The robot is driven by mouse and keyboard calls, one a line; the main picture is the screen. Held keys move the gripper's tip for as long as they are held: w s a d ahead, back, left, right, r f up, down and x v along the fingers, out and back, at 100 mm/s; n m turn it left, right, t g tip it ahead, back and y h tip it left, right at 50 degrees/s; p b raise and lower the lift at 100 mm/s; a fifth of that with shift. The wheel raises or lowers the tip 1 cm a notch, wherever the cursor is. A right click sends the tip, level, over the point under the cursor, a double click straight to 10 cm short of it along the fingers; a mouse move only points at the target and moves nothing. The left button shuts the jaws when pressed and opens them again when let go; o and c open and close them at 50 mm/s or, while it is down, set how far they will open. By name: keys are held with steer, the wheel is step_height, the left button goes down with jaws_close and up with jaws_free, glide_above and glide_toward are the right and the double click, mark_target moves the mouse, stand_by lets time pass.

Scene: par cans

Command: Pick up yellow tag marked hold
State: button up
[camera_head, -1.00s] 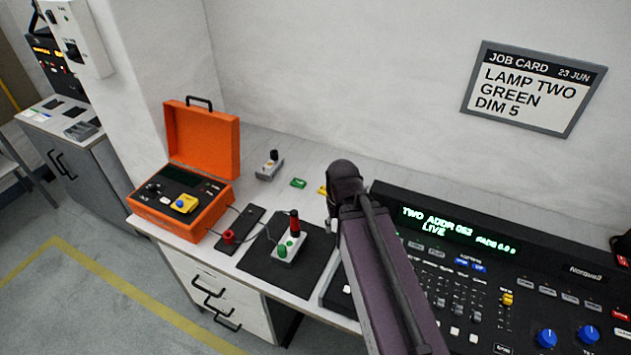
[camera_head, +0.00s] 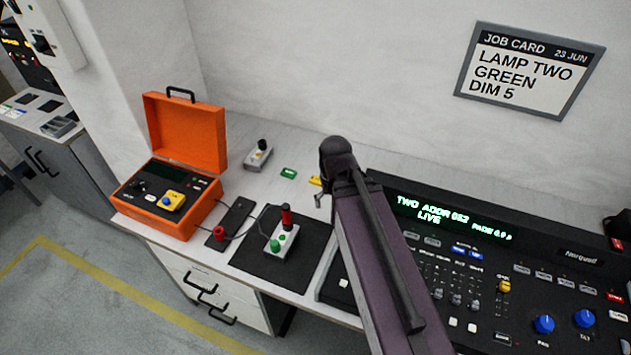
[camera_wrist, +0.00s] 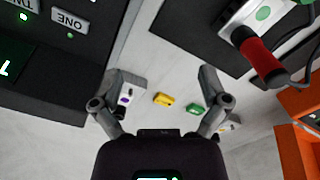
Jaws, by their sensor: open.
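The yellow tag (camera_wrist: 164,99) lies on the pale worktop, seen between my fingers in the wrist view. In the head view the yellow tag (camera_head: 315,181) is partly hidden behind my arm. Its marking is too small to read. A green tag (camera_wrist: 195,109) lies beside it, near my right finger in the picture; it also shows in the head view (camera_head: 288,173). My gripper (camera_wrist: 166,80) is open and empty, its fingers apart and above the worktop. In the head view my arm hides most of it.
A black console (camera_head: 440,240) stands right of the tags. A grey box with a dark knob (camera_head: 259,156) stands left of them. An open orange case (camera_head: 187,135) and a dark mat (camera_head: 250,259) bearing a red-handled switch box (camera_head: 284,236) lie further left and in front.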

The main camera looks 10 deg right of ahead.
steer(key=w+m, duration=0.7)
steer(key=w, duration=1.5)
steer(key=shift+w+d, duration=0.25)
steer(key=shift+w, duration=0.05)
steer(key=b, duration=0.9)
glide_above(318, 178)
steer(key=f, duration=0.8)
steer(key=shift+a+f, duration=0.25)
steer(key=shift+f, duration=0.15)
steer(key=f+b, duration=0.4)
steer(key=f, duration=0.1)
steer(key=shift+d+b, duration=0.2)
steer(key=shift+b, duration=0.2)
